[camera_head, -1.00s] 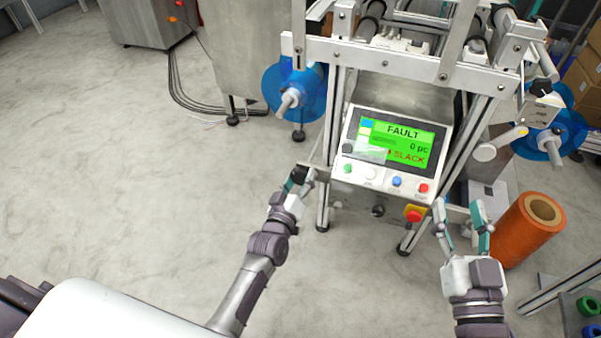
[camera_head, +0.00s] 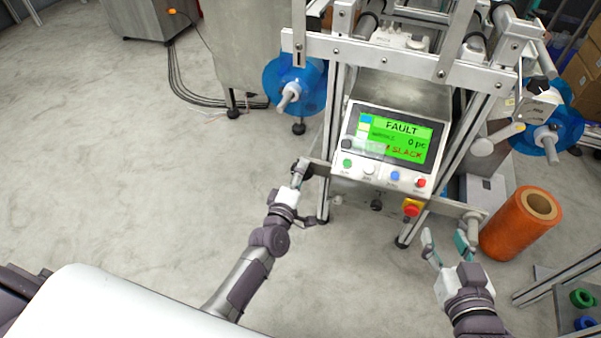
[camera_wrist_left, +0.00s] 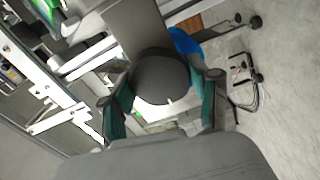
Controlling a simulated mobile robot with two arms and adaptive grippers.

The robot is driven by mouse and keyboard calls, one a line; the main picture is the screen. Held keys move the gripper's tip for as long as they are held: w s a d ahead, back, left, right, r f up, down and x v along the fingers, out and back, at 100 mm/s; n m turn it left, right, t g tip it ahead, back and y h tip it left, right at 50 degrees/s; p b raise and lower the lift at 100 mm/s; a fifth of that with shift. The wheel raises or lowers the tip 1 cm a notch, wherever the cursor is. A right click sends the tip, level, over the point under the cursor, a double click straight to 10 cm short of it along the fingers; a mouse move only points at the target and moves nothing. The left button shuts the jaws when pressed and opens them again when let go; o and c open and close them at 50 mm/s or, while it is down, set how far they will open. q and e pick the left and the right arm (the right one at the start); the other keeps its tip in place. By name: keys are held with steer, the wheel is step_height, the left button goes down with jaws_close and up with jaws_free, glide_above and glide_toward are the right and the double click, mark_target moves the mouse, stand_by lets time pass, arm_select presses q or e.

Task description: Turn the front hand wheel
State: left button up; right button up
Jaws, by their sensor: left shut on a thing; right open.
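A dark round disc, which looks like the hand wheel (camera_wrist_left: 162,80), sits between the teal fingers of my left gripper (camera_wrist_left: 160,104) in the left wrist view. In the head view my left gripper (camera_head: 299,173) is at the bracket left of the control panel, shut on this wheel, which is mostly hidden there. My right gripper (camera_head: 446,239) is open and empty, below the panel's right side. A grey upright part (camera_head: 473,226) on a bracket stands just beyond its right finger; I cannot tell whether it is another wheel.
The control panel (camera_head: 389,140) shows a green screen reading FAULT and SLACK. A red stop button (camera_head: 411,209) is below it. An orange roll (camera_head: 520,225) stands right of my right gripper. Blue reels flank the machine.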

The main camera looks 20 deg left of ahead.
arm_select(q)
steer(key=shift+n, duration=0.3)
stand_by(0.4)
steer(key=o, duration=1.2)
steer(key=shift+c, duration=0.2)
steer(key=s, duration=1.2)
steer(key=shift+a, duration=0.25)
